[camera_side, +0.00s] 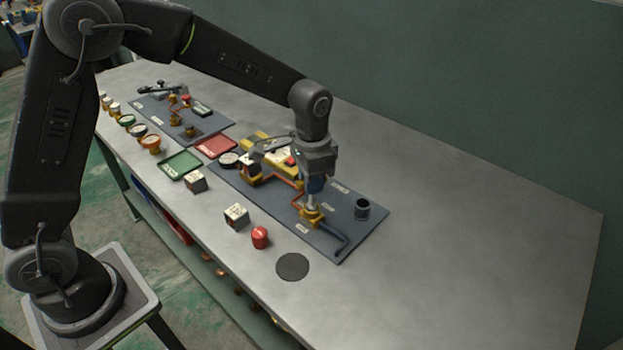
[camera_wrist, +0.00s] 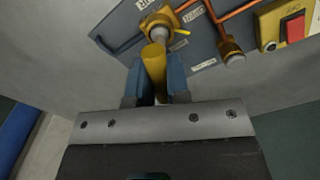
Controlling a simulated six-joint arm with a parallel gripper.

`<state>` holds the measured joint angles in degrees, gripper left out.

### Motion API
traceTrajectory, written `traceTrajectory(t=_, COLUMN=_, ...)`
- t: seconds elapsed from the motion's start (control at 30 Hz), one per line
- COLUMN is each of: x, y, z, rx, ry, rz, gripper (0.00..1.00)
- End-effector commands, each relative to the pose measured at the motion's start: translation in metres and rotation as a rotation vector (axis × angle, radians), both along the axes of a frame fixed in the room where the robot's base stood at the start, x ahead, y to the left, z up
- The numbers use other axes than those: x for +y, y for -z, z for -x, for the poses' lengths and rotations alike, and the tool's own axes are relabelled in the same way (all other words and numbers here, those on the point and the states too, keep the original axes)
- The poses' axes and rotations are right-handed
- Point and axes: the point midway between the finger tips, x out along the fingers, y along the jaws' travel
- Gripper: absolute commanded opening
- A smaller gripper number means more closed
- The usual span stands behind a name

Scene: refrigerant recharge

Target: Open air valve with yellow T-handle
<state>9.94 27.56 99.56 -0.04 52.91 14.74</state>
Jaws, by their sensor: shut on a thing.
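The yellow T-handle (camera_wrist: 154,62) shows in the wrist view between the two blue fingers of my gripper (camera_wrist: 156,78), which is shut on it. In the side view my gripper (camera_side: 315,188) points down at the yellow-brass valve (camera_side: 312,214) near the right part of the front mat. The fingers hide most of the handle there, and I cannot tell how far it is turned.
A dark cup (camera_side: 362,208) stands right of the valve on the mat (camera_side: 340,236). A yellow unit with a red switch (camera_wrist: 294,28) and copper pipes lie close by. A red cap (camera_side: 260,237) and dark disc (camera_side: 292,267) are in front. The table's right side is clear.

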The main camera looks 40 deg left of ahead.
Motion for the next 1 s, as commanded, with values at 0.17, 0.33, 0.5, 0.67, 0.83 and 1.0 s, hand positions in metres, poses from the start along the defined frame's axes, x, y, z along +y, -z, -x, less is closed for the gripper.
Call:
traceTrajectory(t=0.17, x=0.0000, y=-0.0003, z=-0.0005, rx=-0.002, ry=-0.173, rz=0.001, gripper=0.00)
traceTrajectory(t=0.33, x=0.0000, y=-0.0004, z=-0.0005, rx=-0.003, ry=-0.263, rz=0.001, gripper=0.00)
traceTrajectory(t=0.5, x=0.0000, y=-0.0004, z=-0.0005, rx=-0.003, ry=-0.263, rz=0.001, gripper=0.00)
traceTrajectory(t=0.67, x=0.0000, y=-0.0004, z=-0.0007, rx=-0.003, ry=-0.325, rz=0.001, gripper=0.00)
traceTrajectory(t=0.83, x=0.0000, y=-0.0004, z=-0.0007, rx=-0.002, ry=-0.496, rz=0.001, gripper=0.00)
traceTrajectory(t=1.0, x=0.0000, y=-0.0004, z=-0.0007, rx=-0.002, ry=-0.545, rz=0.001, gripper=0.00)
